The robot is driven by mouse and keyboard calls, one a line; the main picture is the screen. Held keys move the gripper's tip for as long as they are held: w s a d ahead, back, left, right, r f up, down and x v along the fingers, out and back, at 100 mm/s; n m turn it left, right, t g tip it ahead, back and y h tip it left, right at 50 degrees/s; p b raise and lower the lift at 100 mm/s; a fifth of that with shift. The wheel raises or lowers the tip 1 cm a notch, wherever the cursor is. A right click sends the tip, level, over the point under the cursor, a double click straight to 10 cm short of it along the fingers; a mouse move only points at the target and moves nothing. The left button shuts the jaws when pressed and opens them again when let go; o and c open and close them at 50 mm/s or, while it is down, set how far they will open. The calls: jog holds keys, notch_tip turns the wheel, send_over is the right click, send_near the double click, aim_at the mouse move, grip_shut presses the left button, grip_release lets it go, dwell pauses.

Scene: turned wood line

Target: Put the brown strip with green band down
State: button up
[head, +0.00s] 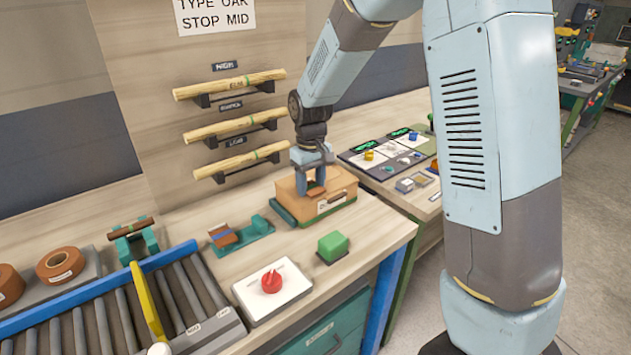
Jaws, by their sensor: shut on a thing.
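My gripper (314,182) points down at a brown box-like case (341,184) with a white label, and its blue fingers meet the case's top at the left. No separate brown strip with a green band is clear in the fingers. A dark brown rod (131,227) lies across a green stand at the left.
A green block (333,246), a red knob (271,281) and a green holder (258,228) stand in front. A roller conveyor (100,325) and brown rolls (60,265) are left.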

aim_at(312, 187)
jog(key=shift+s+d+f, duration=0.1)
jog(key=shift+s+f, duration=0.2)
jog(key=shift+f, duration=0.25)
jog(key=o, duration=0.9)
jog(key=shift+o, duration=0.4)
jog(key=shift+r, duration=0.15)
notch_tip(312, 187, up, 13)
jog(key=shift+w+r, duration=0.15)
jog(key=shift+w, duration=0.1)
jog(key=s+d+r+m+t, duration=0.3)
jog(key=s+d+r, duration=0.5)
jog(key=s+d, duration=0.4)
jog(key=s+d+m+t, duration=0.1)
jog(key=s+d+m, duration=0.1)
jog(key=s, duration=0.4)
jog(key=s+d+m+t, duration=0.1)
jog(key=s+d, duration=0.4)
jog(key=s, duration=0.2)
jog(key=shift+s+d+m, duration=0.3)
jog(key=shift+m, duration=0.1)
